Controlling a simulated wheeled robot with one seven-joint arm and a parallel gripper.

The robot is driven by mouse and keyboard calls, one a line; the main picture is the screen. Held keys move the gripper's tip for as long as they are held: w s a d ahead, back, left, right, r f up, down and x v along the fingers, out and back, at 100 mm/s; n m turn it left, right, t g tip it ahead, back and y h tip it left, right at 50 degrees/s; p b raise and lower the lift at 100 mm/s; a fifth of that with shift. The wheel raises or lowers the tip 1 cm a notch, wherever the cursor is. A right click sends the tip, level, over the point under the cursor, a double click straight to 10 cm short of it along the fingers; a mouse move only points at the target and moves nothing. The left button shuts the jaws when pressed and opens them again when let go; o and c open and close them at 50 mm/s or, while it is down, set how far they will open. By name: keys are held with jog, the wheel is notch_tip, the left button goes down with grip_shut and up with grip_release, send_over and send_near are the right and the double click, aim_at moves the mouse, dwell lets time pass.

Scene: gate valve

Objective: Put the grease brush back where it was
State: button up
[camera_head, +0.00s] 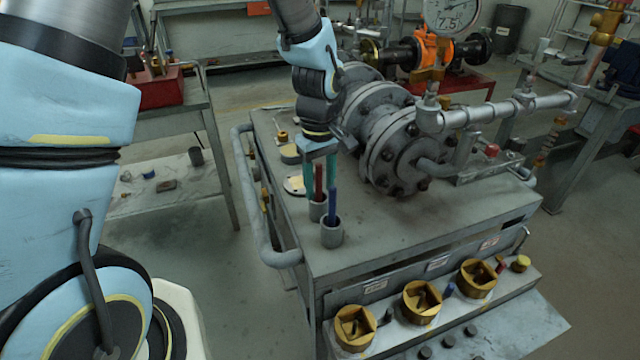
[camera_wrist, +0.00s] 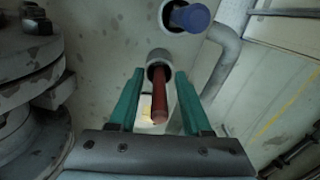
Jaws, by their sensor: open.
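A red-handled tool (camera_head: 318,180), possibly the grease brush, stands upright in a small grey cup (camera_head: 317,211) on the cart top. Only its handle shows, so I cannot tell what is at its lower end. My gripper (camera_head: 320,187) is over this cup, pointing down, with its teal fingers on both sides of the red handle. In the wrist view the red handle (camera_wrist: 159,98) lies between the open fingers, with visible gaps. A blue-handled tool (camera_head: 332,203) stands in a second grey cup (camera_head: 331,236), nearer the front; the blue handle also shows in the wrist view (camera_wrist: 190,17).
A large grey flanged valve (camera_head: 392,150) stands on the cart close to the right of my gripper. A bent rail (camera_head: 252,205) runs along the cart's left edge. Brass square-holed fittings (camera_head: 421,300) sit on the front shelf. The front cart top (camera_head: 400,235) is clear.

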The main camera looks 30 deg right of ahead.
notch_tip(320, 180, up, 12)
jog(key=shift+w+b, duration=0.15)
jog(key=shift+b, duration=0.55)
jog(key=w+a+f+t, duration=0.1)
jog(key=w+a, duration=0.2)
jog(key=a, duration=0.6)
jog(key=w+a+f, duration=0.1)
jog(key=w+a, duration=0.3)
jog(key=a, duration=0.5)
jog(key=s+a+f+m+t, duration=0.1)
jog(key=s+a+m, duration=0.1)
jog(key=a, duration=1.1)
jog(key=shift+s+a+f, duration=0.25)
jog(key=shift+s+a, duration=0.05)
jog(key=shift+s, duration=0.1)
